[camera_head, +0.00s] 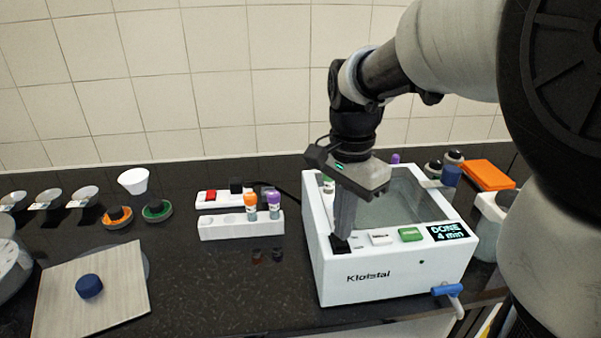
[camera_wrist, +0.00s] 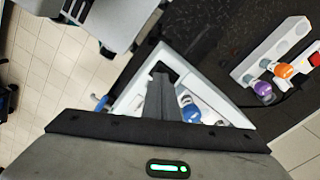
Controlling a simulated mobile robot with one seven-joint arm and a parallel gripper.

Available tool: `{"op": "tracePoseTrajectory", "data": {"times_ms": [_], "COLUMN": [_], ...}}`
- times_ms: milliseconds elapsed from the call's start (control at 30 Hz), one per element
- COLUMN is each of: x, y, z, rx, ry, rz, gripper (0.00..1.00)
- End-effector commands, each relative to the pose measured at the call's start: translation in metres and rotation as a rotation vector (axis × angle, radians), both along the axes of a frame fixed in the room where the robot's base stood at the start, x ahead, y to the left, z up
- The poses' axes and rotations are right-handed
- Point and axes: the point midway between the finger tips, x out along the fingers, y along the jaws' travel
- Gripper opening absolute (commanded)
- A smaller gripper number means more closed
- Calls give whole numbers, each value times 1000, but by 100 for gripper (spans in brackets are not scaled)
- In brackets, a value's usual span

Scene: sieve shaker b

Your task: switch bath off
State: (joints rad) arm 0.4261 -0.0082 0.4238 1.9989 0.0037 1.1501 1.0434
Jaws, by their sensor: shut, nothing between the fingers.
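The bath is a white box (camera_head: 385,285) marked "Kloistal", on the right half of the dark bench. Its display (camera_head: 448,232) reads "DONE 4 min". A green button (camera_head: 411,234) and a white switch (camera_head: 380,238) sit on its front top panel. My gripper (camera_head: 341,243) is shut and empty, pointing down at the left end of this panel, with its fingertips at a black part there. The fingers hide most of that part; whether they touch it I cannot tell. In the wrist view the fingers (camera_wrist: 161,78) reach over the panel near a black square.
A white rack (camera_head: 222,226) with orange-capped and purple-capped tubes stands left of the bath, before a power strip with a red switch (camera_head: 210,195). A blue tap (camera_head: 447,290) juts from the bath's front. An orange item (camera_head: 488,174) lies at the back right. Bench between rack and board is clear.

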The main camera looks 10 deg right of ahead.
Motion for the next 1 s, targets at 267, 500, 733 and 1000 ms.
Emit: {"op": "tracePoseTrajectory", "data": {"times_ms": [267, 500, 733, 1000], "x": [0, 0, 0, 0], "y": [0, 0, 0, 0], "z": [0, -2, -5, -9], "rx": [0, 0, 0, 0], "ry": [0, 0, 0, 0], "rz": [0, 0, 0, 0], "gripper": [0, 0, 0, 0]}}
